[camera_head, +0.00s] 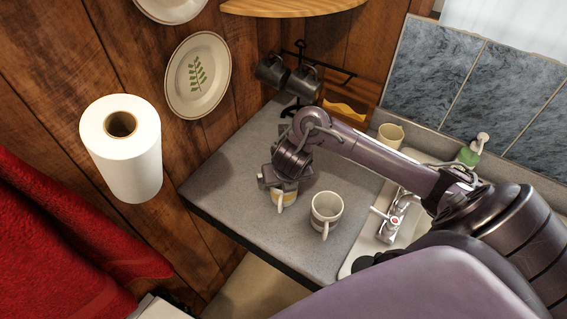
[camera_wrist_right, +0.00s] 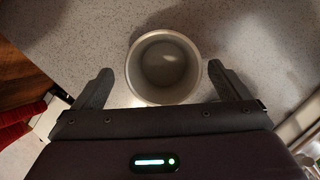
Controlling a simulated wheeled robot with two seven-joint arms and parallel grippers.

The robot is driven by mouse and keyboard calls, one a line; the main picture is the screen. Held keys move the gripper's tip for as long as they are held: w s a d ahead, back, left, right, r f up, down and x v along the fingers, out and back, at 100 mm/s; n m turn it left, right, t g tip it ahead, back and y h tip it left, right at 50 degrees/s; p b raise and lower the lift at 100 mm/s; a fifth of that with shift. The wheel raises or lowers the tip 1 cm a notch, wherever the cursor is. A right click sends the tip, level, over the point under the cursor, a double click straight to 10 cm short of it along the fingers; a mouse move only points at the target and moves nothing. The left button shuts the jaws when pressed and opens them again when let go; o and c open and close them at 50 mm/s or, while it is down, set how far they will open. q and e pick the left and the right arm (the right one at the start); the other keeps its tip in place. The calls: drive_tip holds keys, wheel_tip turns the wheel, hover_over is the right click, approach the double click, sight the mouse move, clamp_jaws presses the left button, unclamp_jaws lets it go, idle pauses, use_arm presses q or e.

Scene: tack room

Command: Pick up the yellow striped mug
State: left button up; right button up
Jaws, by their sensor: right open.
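The yellow striped mug (camera_head: 285,199) stands on the grey counter in the head view. It is pale with a yellow band, and its upper part is hidden by my right gripper (camera_head: 279,184). In the right wrist view a pale round mug (camera_wrist_right: 163,97) is seen from above, its inside empty. My right gripper (camera_wrist_right: 163,80) is open there, with one finger on each side of the mug and a visible gap on both sides. My left gripper is not in view.
A second pale mug (camera_head: 326,211) stands close to the right of the striped one. A black rack with dark mugs (camera_head: 302,83) and a cream cup (camera_head: 390,135) are behind. The tap (camera_head: 392,222) and sink are to the right. The counter (camera_head: 225,180) is clear at left.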

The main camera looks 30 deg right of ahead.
drive_tip(key=f, duration=0.2)
drive_tip(key=f+b, duration=0.1)
drive_tip(key=f, duration=0.1)
drive_tip(key=shift+w+d, duration=0.15)
drive_tip(key=shift+d, duration=0.15)
drive_tip(key=shift+w+d+f, duration=0.1)
drive_tip(key=shift+w+f, duration=0.15)
drive_tip(key=shift+f, duration=0.2)
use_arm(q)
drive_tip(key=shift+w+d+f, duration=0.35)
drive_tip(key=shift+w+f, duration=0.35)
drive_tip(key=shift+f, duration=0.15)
use_arm(e)
drive_tip(key=shift+c, duration=0.5)
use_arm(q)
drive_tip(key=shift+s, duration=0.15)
use_arm(e)
drive_tip(key=shift+w, duration=0.1)
drive_tip(key=c, duration=1.2)
drive_tip(key=shift+o, duration=0.2)
drive_tip(key=shift+r, duration=0.1)
